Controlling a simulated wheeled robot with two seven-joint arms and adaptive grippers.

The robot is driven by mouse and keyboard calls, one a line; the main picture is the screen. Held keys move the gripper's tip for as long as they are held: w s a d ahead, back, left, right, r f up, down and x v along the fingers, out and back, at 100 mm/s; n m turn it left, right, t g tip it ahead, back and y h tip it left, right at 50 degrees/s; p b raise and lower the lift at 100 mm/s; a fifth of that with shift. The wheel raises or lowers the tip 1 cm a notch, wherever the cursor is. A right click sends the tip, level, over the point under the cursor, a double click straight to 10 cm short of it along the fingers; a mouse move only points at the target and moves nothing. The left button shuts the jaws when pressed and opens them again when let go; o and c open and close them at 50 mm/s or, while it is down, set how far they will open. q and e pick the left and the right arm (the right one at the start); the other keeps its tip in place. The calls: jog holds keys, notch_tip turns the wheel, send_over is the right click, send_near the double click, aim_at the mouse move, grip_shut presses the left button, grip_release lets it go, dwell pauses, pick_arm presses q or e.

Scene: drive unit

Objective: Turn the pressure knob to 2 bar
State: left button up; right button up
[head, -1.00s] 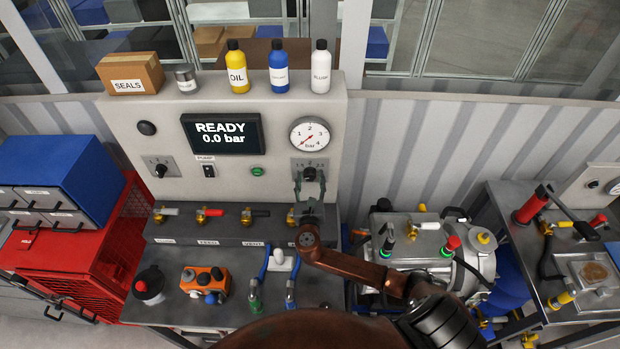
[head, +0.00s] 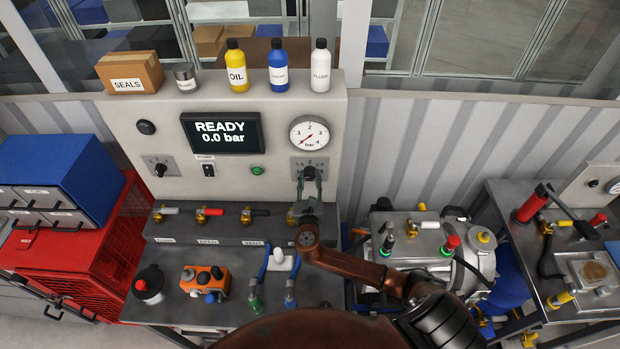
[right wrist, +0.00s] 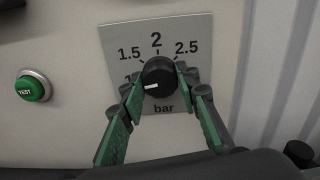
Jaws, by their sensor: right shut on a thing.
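The pressure knob (right wrist: 159,77) is a black round knob on a grey scale plate (right wrist: 185,36) marked 1.5, 2, 2.5 and "bar". In the right wrist view its white mark points left, toward the figure at the lower left that a finger partly covers. My right gripper (right wrist: 157,86) has its green fingers on either side of the knob, shut on it. In the head view the right gripper (head: 309,181) sits at the knob's plate (head: 311,163) below the gauge. The display (head: 222,133) reads "READY 0.0 bar". My left gripper does not show.
The round pressure gauge (head: 309,133) has its red needle at the low end. A green TEST button (right wrist: 33,86) is left of the knob. Several valve levers (head: 208,212) line the ledge below. Bottles (head: 278,66) stand on top of the panel.

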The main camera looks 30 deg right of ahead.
jog(key=shift+m+b, duration=0.45)
jog(key=shift+m, duration=0.55)
jog(key=m+b, duration=0.1)
jog(key=m, duration=0.1)
jog(key=shift+m, duration=0.3)
jog(key=m+b, duration=0.3)
jog(key=m, duration=0.2)
jog(key=shift+f+m+b, duration=0.1)
jog(key=shift+m+b, duration=0.2)
jog(key=m+b, duration=0.3)
jog(key=m, duration=0.2)
jog(key=shift+m+b, duration=1.4)
jog(key=shift+m, duration=0.7)
jog(key=shift+d+m, duration=0.1)
jog(key=shift+m, duration=0.2)
jog(key=o, duration=1.2)
jog(key=shift+c, duration=0.2)
